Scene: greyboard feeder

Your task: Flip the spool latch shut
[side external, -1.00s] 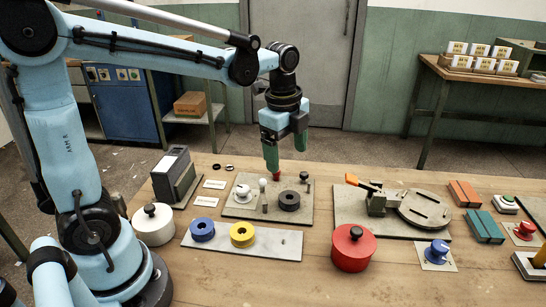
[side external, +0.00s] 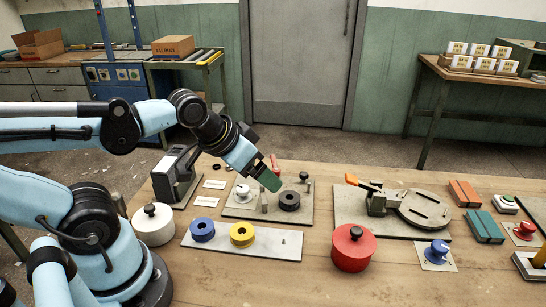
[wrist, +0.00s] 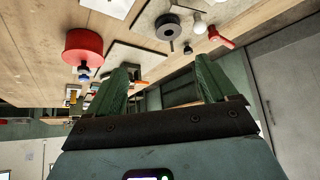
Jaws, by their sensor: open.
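A grey board (side external: 233,212) on the bench carries a dark spool (side external: 289,200), a white knob (side external: 242,191) and a black knob (side external: 304,177). A red handle (side external: 275,163), seemingly the latch lever, stands up at the board's back edge; it also shows in the wrist view (wrist: 220,38), as does the spool (wrist: 168,27). My gripper (side external: 270,181) is tilted down to the right over the board, in front of the red handle in the picture. Its green fingers are wide apart and empty in the wrist view (wrist: 162,63). The handle's lower end is hidden behind it.
A plate with a blue ring (side external: 202,229) and a yellow ring (side external: 242,233) lies in front. A red drum (side external: 353,248) and an orange-handled clamp fixture (side external: 378,199) stand to the right. A white drum (side external: 153,225) and a dark upright box (side external: 176,174) stand left.

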